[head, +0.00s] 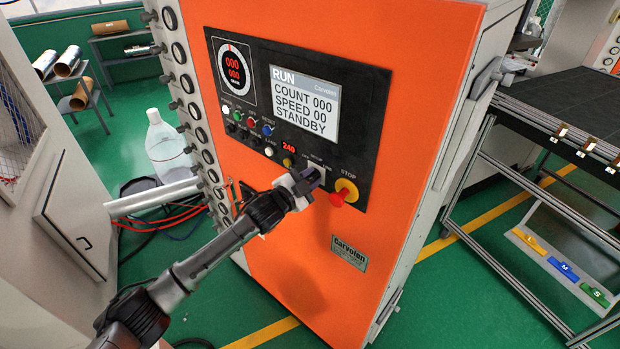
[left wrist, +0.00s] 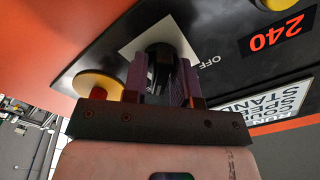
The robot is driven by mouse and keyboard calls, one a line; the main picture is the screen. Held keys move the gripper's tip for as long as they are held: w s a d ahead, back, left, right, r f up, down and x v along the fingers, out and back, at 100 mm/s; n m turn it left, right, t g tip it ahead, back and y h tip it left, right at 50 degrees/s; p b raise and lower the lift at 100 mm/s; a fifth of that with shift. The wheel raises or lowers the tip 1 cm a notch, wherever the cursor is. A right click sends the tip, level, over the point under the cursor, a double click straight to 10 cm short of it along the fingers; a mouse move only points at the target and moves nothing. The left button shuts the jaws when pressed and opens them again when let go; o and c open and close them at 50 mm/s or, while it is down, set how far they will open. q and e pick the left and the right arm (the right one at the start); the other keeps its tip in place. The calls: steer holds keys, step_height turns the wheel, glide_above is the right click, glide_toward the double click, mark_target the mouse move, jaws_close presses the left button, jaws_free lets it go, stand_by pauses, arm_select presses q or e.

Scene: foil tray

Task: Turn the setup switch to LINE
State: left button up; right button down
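The setup switch is a dark knob (left wrist: 158,58) on a white square plate (left wrist: 180,40) in the left wrist view. The word OFF is printed beside the plate. My left gripper (left wrist: 163,82) has its two fingers on either side of the knob; I cannot tell whether both press on it. In the head view my left gripper (head: 308,180) is at the lower right of the black control panel (head: 365,110) and hides most of the switch. The knob's pointing direction is hidden. My right gripper is not in view.
A red stop button (head: 338,198) on a yellow base sits just right of the gripper. The panel screen (head: 305,103) reads RUN, COUNT 000, SPEED 00, STANDBY. Several small buttons and a red 240 display (head: 288,147) lie left of the switch. A dark-topped bench (head: 575,105) stands at right.

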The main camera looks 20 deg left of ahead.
arm_select(q)
steer(key=shift+o, duration=1.1)
steer(key=b+v, duration=0.2)
steer(key=v, duration=1.1)
steer(key=shift+s+b, duration=0.35)
steer(key=shift+s, duration=0.05)
steer(key=shift+a, duration=0.15)
